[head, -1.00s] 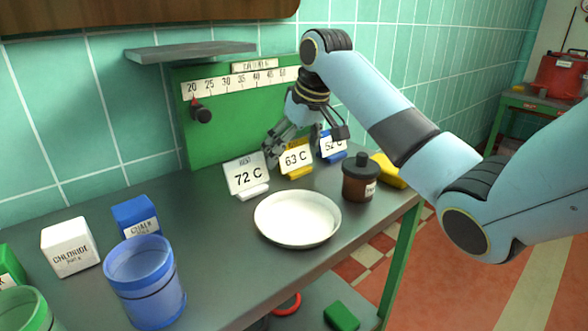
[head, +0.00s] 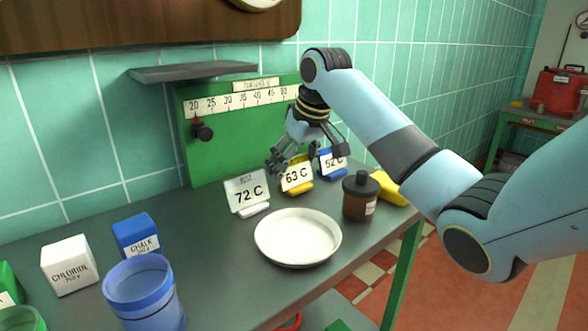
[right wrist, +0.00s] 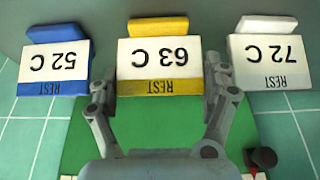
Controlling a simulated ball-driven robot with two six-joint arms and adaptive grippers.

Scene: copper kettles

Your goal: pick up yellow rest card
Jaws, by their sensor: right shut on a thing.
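The yellow rest card (head: 297,177) reads "63 C" and stands upright on its yellow foot, in the middle of a row of three cards. In the right wrist view the yellow rest card (right wrist: 160,60) shows upside down, with a yellow band marked REST. My right gripper (head: 306,155) comes down on it from above and behind. Its two fingers flank the card's left and right edges in the wrist view, shut on it. In the head view the fingers partly cover the card's top. The card's foot seems to be on the bench. My left gripper is not in view.
The white 72 C card (head: 246,193) and blue 52 C card (head: 333,161) stand close on either side. A white dish (head: 298,237) and a brown bottle (head: 361,197) are in front. A green scale board (head: 235,145) rises behind, below a grey shelf (head: 190,71).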

